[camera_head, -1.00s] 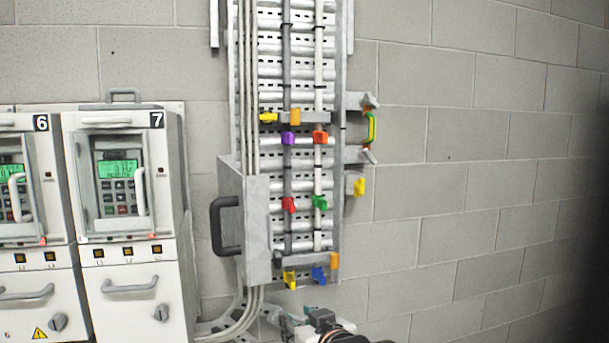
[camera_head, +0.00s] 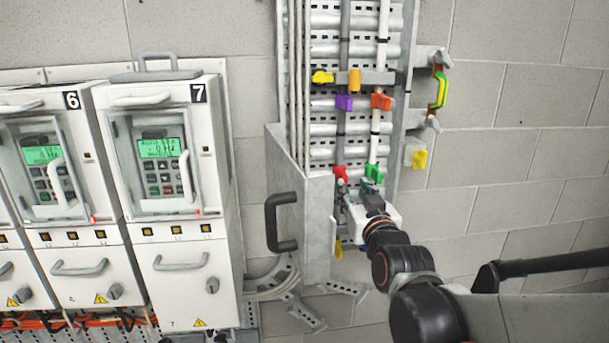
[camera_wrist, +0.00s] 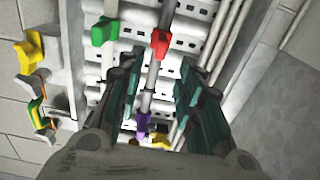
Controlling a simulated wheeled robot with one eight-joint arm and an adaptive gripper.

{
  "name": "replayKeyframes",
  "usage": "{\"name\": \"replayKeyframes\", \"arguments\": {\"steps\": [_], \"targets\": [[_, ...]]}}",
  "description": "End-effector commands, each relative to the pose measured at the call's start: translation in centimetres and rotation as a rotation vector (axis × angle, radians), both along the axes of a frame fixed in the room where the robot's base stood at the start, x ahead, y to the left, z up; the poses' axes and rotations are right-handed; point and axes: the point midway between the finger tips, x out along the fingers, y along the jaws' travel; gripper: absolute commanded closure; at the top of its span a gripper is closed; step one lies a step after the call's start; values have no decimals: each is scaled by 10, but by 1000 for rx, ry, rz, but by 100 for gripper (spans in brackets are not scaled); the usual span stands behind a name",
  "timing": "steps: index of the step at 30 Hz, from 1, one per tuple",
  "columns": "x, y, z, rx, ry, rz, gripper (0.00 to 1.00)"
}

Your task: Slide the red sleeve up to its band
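The red sleeve (camera_head: 341,174) sits on the left upright rod of the rack in the head view, below the purple sleeve (camera_head: 344,102). My gripper (camera_head: 366,194) is low in front of the rack, close to the red and green sleeves. In the wrist view my gripper (camera_wrist: 158,78) is open, with its teal fingers on either side of the grey rod (camera_wrist: 148,100). The red sleeve (camera_wrist: 160,42) shows beyond the fingertips and is not held. The rack appears upside down there, with the purple sleeve (camera_wrist: 143,122) lower. I cannot clearly make out the red sleeve's band.
The green sleeve (camera_head: 373,173) is on the neighbouring right rod, below the orange-red sleeve (camera_head: 381,101). A grey box with a black handle (camera_head: 281,222) juts out left of the rods. Yellow pieces (camera_head: 419,159) stick out at right. Numbered drive cabinets (camera_head: 172,190) stand at left.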

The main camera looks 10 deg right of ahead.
Motion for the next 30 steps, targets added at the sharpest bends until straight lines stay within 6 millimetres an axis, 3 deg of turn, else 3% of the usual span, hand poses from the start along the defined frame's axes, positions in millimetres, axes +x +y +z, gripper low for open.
{"name": "replayKeyframes", "arguments": {"steps": [15,21,30], "targets": [[77,0,0,-1,1,0,67],[90,0,0,-1,1,0,67],[92,0,0,0,1,0,67]]}}
